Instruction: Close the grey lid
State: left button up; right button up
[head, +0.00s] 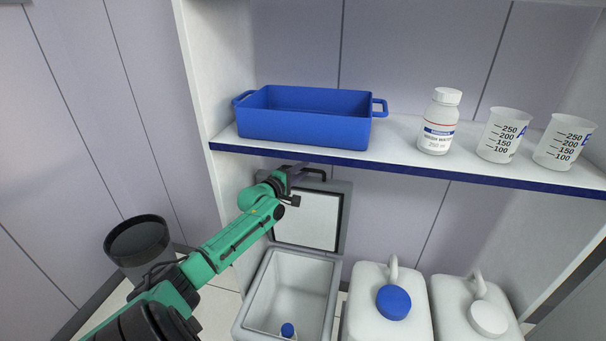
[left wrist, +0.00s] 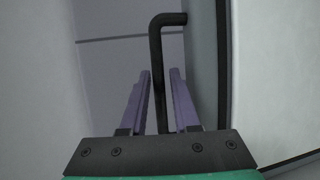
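The grey lid (head: 345,192) stands open and upright at the back of a grey box (head: 328,295), its pale inner side facing me. A black bent handle (head: 317,171) sticks out at the lid's top edge. My left gripper (head: 299,172) is at this handle, beside the lid's upper left corner. In the left wrist view, the purple fingers (left wrist: 160,82) stand apart on either side of the black handle (left wrist: 156,50), with a gap visible on each side. The lid's edge (left wrist: 207,60) is just right of the fingers there. My right gripper is not in view.
A small blue-capped item (head: 288,329) lies inside the box. White canisters with a blue cap (head: 393,302) and a white cap (head: 488,318) stand to its right. The shelf above (head: 400,165) holds a blue tray (head: 300,130), a bottle (head: 439,122) and beakers. A dark bin (head: 137,246) is at left.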

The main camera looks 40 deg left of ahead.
pick_arm(q)
jog(key=shift+w+a, duration=0.1)
jog(key=shift+w, duration=0.2)
grip_shut()
dwell(1.3)
